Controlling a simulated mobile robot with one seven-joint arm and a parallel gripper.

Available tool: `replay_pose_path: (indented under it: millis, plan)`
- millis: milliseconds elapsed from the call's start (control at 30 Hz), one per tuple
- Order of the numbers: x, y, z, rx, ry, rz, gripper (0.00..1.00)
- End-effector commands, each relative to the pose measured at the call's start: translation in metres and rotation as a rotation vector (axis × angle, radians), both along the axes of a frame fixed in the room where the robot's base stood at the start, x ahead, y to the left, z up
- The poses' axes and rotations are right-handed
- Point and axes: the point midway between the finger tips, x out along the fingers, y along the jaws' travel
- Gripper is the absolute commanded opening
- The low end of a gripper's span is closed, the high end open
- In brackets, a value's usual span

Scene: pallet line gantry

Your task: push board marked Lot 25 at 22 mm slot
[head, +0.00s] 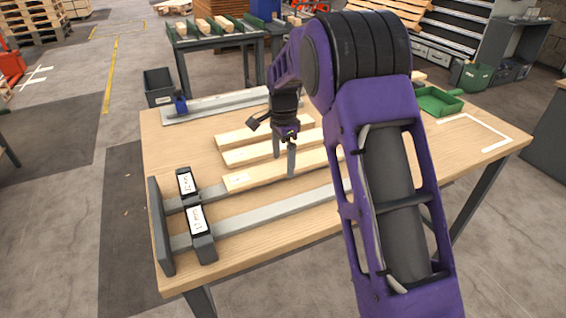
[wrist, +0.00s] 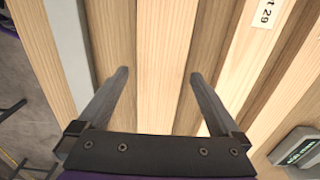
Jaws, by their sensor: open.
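Several pale boards lie side by side on the table: a back board (head: 250,135), a middle board (head: 250,154) and a front board (head: 250,181) with a small label too small to read. In the wrist view one board (wrist: 240,95) carries a label partly cut off, ending in "29"; no label reading Lot 25 is legible. My gripper (head: 284,166) is open and points down over the boards; it also shows in the wrist view (wrist: 159,74) with nothing clearly held. Two black blocks with white labels, a rear one (head: 186,182) and a front one (head: 199,230), sit on rails; their text is unclear.
A dark end plate (head: 160,226) stands at the rails' left end. The front metal rail (head: 270,212) runs along the table (head: 290,248). A metal strip (head: 225,105) lies at the back. A green tray (head: 437,101) is at the right. My arm covers part of the table.

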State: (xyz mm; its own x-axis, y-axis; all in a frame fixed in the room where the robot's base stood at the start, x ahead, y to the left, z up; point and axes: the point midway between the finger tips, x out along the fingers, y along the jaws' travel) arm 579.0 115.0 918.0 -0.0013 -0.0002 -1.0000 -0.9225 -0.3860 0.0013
Motion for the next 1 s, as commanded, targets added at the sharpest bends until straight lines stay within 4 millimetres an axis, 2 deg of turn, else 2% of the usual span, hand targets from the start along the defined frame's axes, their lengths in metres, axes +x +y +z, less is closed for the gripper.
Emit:
replay_pose_path:
  millis: [133,400,867,900,1000]
  plan:
    - [0.0002,0.0,-0.0065,0.0,-0.001,0.0,1.0]
    - [0.0002,0.0,-0.0071,0.0,-0.001,0.0,0.98]
    - [0.0002,0.0001,-0.0068,0.0,-0.001,0.0,0.15]
    - [0.0002,0.0001,-0.0068,0.0,-0.001,0.0,0.11]
    - [0.0002,0.0001,-0.0067,0.0,-0.001,0.0,0.11]
